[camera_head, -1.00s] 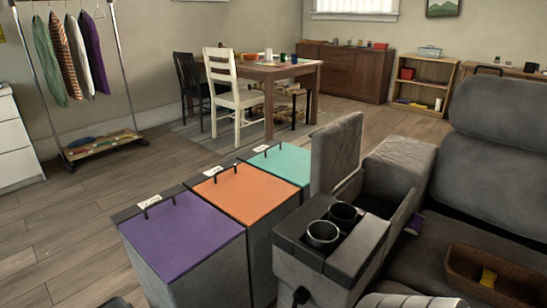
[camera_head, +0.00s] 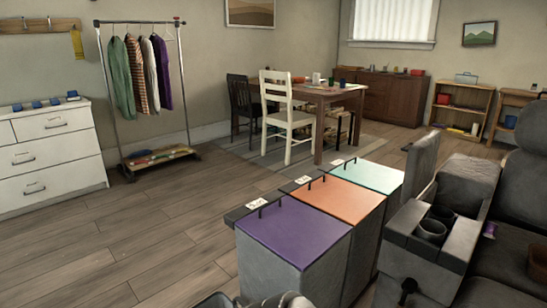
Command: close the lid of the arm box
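The arm box is part of the grey sofa arm (camera_head: 431,245) at the right, with two dark cup holders (camera_head: 431,229) in its front top. Its lid (camera_head: 420,165) stands upright, so the box is open. The inside of the box is mostly hidden from this angle. Neither gripper's fingers can be made out. Only grey parts, which look like mine, show at the bottom edge, well to the left of the arm box and not touching the lid.
Three bins with purple (camera_head: 292,232), orange (camera_head: 337,199) and teal (camera_head: 367,176) lids stand just left of the arm box. A brown basket (camera_head: 538,262) lies on the sofa seat. Open wooden floor (camera_head: 120,245) lies to the left, before the white drawers (camera_head: 50,155).

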